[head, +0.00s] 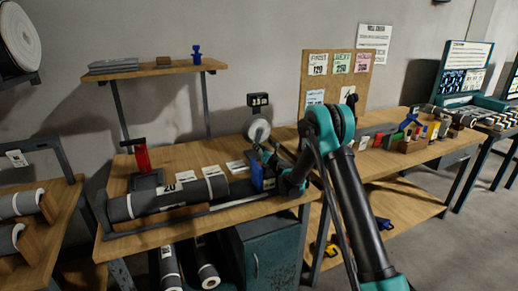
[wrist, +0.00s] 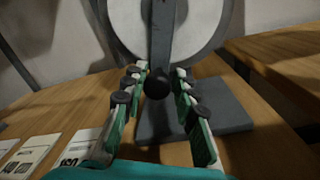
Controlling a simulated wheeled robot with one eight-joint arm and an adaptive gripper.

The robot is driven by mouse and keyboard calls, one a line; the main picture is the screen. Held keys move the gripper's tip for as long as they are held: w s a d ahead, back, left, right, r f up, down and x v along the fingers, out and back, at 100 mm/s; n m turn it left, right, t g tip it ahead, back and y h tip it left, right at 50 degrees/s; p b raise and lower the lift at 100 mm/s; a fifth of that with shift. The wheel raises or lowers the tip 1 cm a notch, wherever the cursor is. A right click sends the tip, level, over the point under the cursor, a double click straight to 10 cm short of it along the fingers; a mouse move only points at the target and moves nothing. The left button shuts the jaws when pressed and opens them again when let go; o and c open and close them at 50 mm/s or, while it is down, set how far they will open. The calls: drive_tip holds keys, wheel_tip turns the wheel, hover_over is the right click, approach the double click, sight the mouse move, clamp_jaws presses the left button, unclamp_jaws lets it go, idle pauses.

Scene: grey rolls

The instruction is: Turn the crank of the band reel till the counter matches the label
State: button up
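The band reel (head: 258,131) is a pale disc on a grey stand at the back of the middle bench. In the wrist view the reel (wrist: 205,28) fills the top, with a grey crank bar (wrist: 162,40) across its face. A dark round knob (wrist: 157,84) sits at the bar's lower end. My gripper (wrist: 160,75) is open, one finger on each side of the knob; contact cannot be told. A black counter (head: 258,99) shows above the reel; its digits are too small to read surely. Number labels (head: 341,64) hang on the board behind.
A grey roll (head: 205,191) lies along the bench front, with a red tool (head: 142,157) behind it. A blue block (head: 257,176) stands near my gripper. Paper cards (wrist: 75,150) lie on the wood at lower left in the wrist view. The grey base plate (wrist: 215,110) is below the reel.

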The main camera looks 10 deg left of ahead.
drive_tip(key=shift+o, duration=1.2)
drive_tip(key=shift+s, duration=0.1)
drive_tip(key=v, duration=1.2)
